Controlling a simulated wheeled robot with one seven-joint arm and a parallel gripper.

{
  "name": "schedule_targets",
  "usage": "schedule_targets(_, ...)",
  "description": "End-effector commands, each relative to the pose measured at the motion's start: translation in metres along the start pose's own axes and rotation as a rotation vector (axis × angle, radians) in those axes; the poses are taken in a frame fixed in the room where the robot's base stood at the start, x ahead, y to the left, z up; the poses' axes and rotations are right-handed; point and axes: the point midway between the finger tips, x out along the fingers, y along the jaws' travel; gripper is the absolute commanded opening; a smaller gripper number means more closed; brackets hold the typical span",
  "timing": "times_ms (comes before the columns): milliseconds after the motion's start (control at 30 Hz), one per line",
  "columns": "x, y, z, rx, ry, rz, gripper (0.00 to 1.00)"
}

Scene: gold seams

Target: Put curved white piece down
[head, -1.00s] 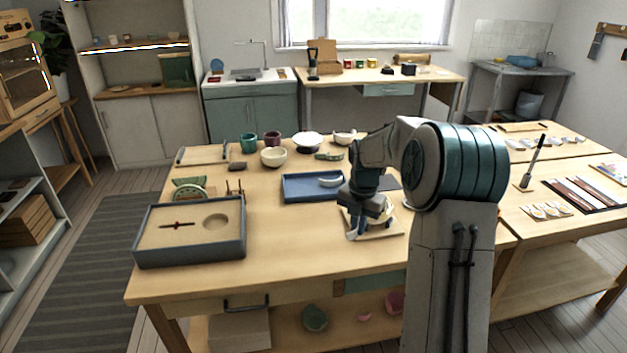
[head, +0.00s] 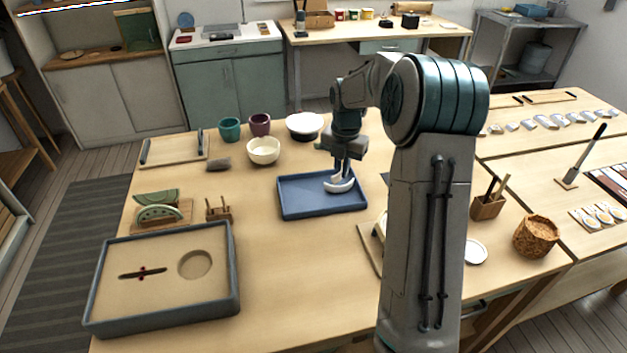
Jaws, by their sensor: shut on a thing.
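My gripper (head: 341,176) points down over the blue tray (head: 290,208), near its right side. It is shut on a curved white piece (head: 339,187), which is low at the tray floor. I cannot tell whether the piece touches the floor. White shows both at the fingertips and just below them, so a second curved white piece may lie there; the fingers partly hide this spot. The rest of the tray looks empty.
A cream bowl (head: 263,150), a white bowl (head: 304,125) and teal (head: 229,129) and purple (head: 259,124) cups stand behind the tray. A grey-rimmed box (head: 234,290) is front left. My arm hides part of a board (head: 370,246) at right. Bare table lies before the tray.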

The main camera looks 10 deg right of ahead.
Motion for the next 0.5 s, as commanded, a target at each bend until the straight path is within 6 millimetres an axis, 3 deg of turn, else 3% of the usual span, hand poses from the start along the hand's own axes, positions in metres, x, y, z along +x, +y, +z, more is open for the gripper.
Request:
schedule_targets(167, 0.012, 0.02, -0.002, -0.003, 0.004, -0.001, 0.0)
schedule_targets(500, 0.058, 0.094, -0.005, -0.004, 0.002, -0.002, 0.0)
